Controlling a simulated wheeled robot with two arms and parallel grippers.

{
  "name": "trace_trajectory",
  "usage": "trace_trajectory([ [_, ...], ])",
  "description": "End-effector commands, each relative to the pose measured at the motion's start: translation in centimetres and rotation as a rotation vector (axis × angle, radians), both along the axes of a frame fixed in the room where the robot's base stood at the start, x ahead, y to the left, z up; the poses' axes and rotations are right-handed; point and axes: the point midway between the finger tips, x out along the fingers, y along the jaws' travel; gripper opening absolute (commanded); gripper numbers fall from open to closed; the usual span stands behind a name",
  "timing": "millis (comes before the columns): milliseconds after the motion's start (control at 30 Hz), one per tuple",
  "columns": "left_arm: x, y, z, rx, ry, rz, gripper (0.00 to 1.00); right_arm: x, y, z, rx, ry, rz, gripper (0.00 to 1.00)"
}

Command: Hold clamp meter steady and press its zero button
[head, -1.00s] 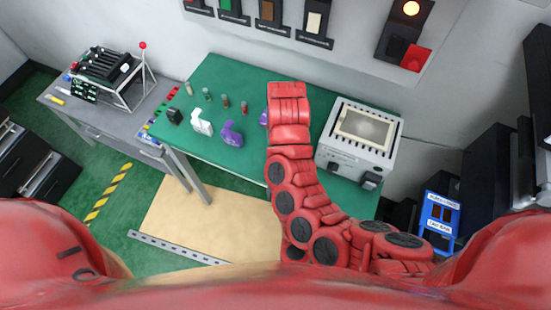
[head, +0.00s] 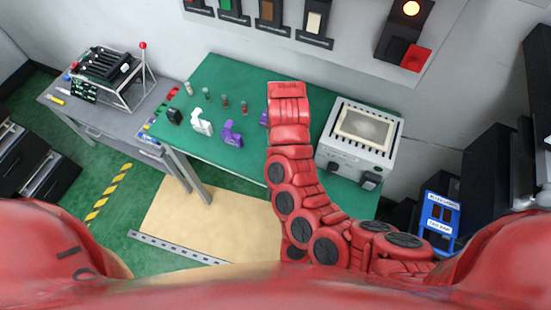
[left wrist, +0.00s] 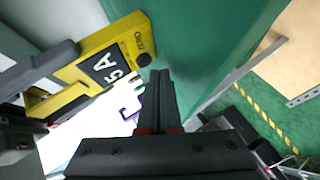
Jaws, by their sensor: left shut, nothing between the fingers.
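The clamp meter (left wrist: 110,62) is yellow, with a black display reading "5 A", the word ZERO and a round black button (left wrist: 144,60) at its right end. It shows in the left wrist view, tilted, above the green bench. Dark fingers of my right gripper (left wrist: 95,68) grip its two long edges from the left. My left gripper (left wrist: 156,76) is shut and empty, its tips close below and right of the button; I cannot tell whether they touch it. In the head view the meter and both grippers are hidden behind my red arm.
The green bench (head: 220,80) carries a white piece (head: 201,125), a purple piece (head: 231,134) and small posts on its left part. A grey box instrument (head: 360,138) stands right of my arm. A grey side table (head: 90,118) holds a rack. Coloured wall fixtures hang behind.

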Motion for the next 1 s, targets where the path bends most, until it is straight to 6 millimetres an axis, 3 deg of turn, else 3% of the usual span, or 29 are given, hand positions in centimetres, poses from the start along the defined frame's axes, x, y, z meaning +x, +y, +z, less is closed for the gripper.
trace_trajectory([
  [1000, 0.74, -0.34, 0.01, 0.000, 0.000, 0.000, 0.00, 0.01, 0.01, 0.01, 0.000, 0.000, 0.000, 0.20],
])
